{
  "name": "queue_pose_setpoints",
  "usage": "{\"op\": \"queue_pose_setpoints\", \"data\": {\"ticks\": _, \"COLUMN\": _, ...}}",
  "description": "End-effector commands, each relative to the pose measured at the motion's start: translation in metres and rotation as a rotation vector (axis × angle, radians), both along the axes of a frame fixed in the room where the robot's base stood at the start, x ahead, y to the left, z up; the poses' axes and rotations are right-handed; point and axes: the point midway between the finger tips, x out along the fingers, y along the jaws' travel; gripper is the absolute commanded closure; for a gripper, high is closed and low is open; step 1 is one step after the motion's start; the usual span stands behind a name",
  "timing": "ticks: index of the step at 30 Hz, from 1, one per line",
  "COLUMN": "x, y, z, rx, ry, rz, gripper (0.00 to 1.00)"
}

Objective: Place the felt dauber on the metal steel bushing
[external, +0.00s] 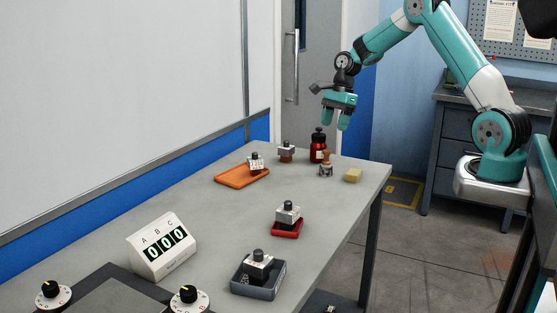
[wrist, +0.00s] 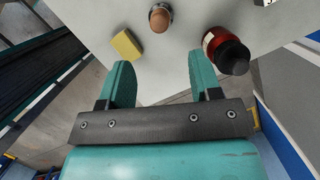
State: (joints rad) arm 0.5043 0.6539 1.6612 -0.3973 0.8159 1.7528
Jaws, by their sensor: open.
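A small piece with a rounded brown wooden top (external: 326,157) and a silvery metal base (external: 326,171) stands upright near the far right end of the bench. I take the wooden-topped piece for the felt dauber. I cannot tell whether the metal base is a separate steel bushing. In the wrist view the brown top (wrist: 160,19) shows at the upper middle, beyond my fingertips, with a silvery rim around it. My gripper (external: 337,118) is open and empty above the bench's far end; its two teal fingers also show in the wrist view (wrist: 160,62).
A red bottle with a black cap (external: 319,147) and a yellow block (external: 353,175) flank the wooden-topped piece. A counter (external: 158,262) stands nearer. The bench's right side is mostly clear.

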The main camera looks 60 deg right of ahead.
Motion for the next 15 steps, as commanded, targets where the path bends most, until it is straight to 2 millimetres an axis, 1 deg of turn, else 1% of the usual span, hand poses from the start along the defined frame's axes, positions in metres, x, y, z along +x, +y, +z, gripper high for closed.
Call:
{"op": "queue_pose_setpoints", "data": {"ticks": 2, "x": -0.001, "y": 0.001, "z": 0.007, "rx": -0.001, "ry": -0.003, "rz": 0.012, "gripper": 0.42}}
{"op": "queue_pose_setpoints", "data": {"ticks": 4, "x": -0.003, "y": 0.015, "z": 0.018, "rx": -0.006, "ry": -0.020, "rz": 0.080, "gripper": 0.42}}
{"op": "queue_pose_setpoints", "data": {"ticks": 5, "x": -0.005, "y": 0.026, "z": 0.024, "rx": -0.010, "ry": -0.033, "rz": 0.135, "gripper": 0.42}}
{"op": "queue_pose_setpoints", "data": {"ticks": 8, "x": -0.021, "y": 0.087, "z": 0.053, "rx": -0.030, "ry": -0.110, "rz": 0.445, "gripper": 0.42}}
{"op": "queue_pose_setpoints", "data": {"ticks": 9, "x": -0.034, "y": 0.117, "z": 0.066, "rx": -0.039, "ry": -0.153, "rz": 0.613, "gripper": 0.42}}
{"op": "queue_pose_setpoints", "data": {"ticks": 11, "x": -0.062, "y": 0.165, "z": 0.084, "rx": -0.053, "ry": -0.227, "rz": 0.896, "gripper": 0.42}}
{"op": "queue_pose_setpoints", "data": {"ticks": 12, "x": -0.085, "y": 0.195, "z": 0.094, "rx": -0.060, "ry": -0.281, "rz": 1.092, "gripper": 0.42}}
{"op": "queue_pose_setpoints", "data": {"ticks": 14, "x": -0.123, "y": 0.233, "z": 0.106, "rx": -0.071, "ry": -0.363, "rz": 1.374, "gripper": 0.42}}
{"op": "queue_pose_setpoints", "data": {"ticks": 15, "x": -0.149, "y": 0.253, "z": 0.111, "rx": -0.077, "ry": -0.418, "rz": 1.554, "gripper": 0.42}}
